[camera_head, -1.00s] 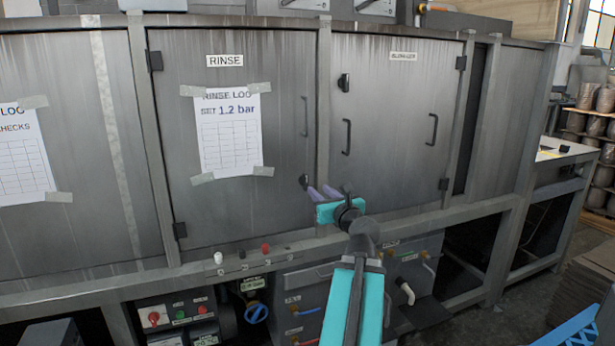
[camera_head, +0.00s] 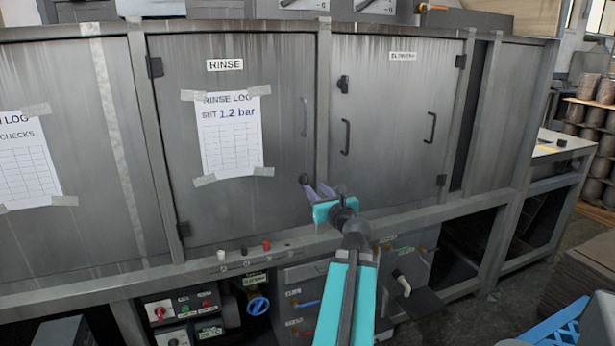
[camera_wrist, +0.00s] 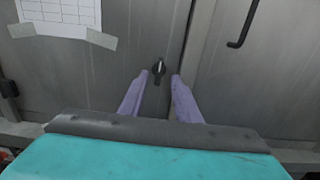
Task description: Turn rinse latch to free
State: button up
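The rinse latch is a small dark knob (camera_wrist: 158,68) low on the right edge of the grey rinse door (camera_head: 275,150). In the head view the latch (camera_head: 304,178) shows just above and left of my fingertips. My gripper (camera_wrist: 161,76) is open, with its two purple fingers apart. In the wrist view the latch appears between the fingertips, near their ends. I cannot tell whether the fingers touch it.
A vertical handle (camera_head: 304,117) is above the latch. A ledge with small knobs (camera_head: 267,245) runs below. A paper log (camera_head: 229,135) is taped to the rinse door.

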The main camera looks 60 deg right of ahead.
aim_at(306, 179)
jog(key=shift+w+r, duration=0.1)
jog(key=shift+r, duration=0.05)
jog(key=shift+p+x, duration=0.3)
jog(key=shift+x, duration=3.85)
jog(key=shift+d, duration=0.1)
grip_shut()
